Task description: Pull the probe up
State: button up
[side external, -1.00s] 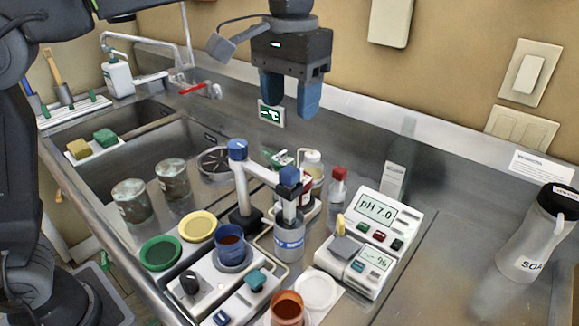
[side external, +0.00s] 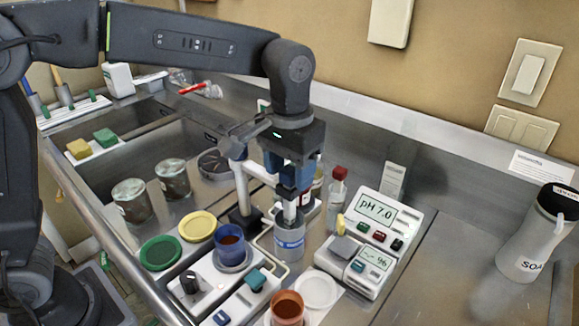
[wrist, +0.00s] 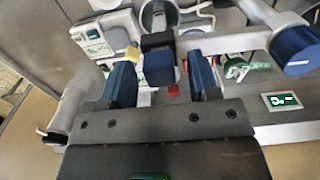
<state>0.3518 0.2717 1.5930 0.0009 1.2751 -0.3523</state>
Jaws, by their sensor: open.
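The probe has a blue cap (side external: 288,188) and a pale shaft (side external: 290,212). It stands upright in a grey labelled container (side external: 290,243), with its lower end hidden inside. A white stand (side external: 242,190) reaches its arm across to the probe. My gripper (side external: 290,180) is open and lowered around the cap. In the wrist view, the blue cap (wrist: 159,70) sits between the two blue fingers, with gaps showing on both sides. A black holder (wrist: 157,40) shows just beyond the cap. My gripper partly hides the probe's top and the stand in the side view.
A pH meter (side external: 375,210) reading 7.0 and a red-capped bottle (side external: 337,200) stand close on the right. A blue cup (side external: 230,243) and an orange cup (side external: 287,308) are in front. A soap bottle (side external: 538,235) stands far right, with clear counter between.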

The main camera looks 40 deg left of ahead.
grip_shut()
notch_tip(320, 180, up, 6)
jog(key=shift+f, duration=0.1)
jog(key=shift+r, duration=0.25)
dwell(0.5)
jog(key=shift+c, duration=1.5)
grip_release()
jog(key=o, duration=0.3)
jog(key=shift+f, duration=0.15)
notch_tip(320, 180, up, 14)
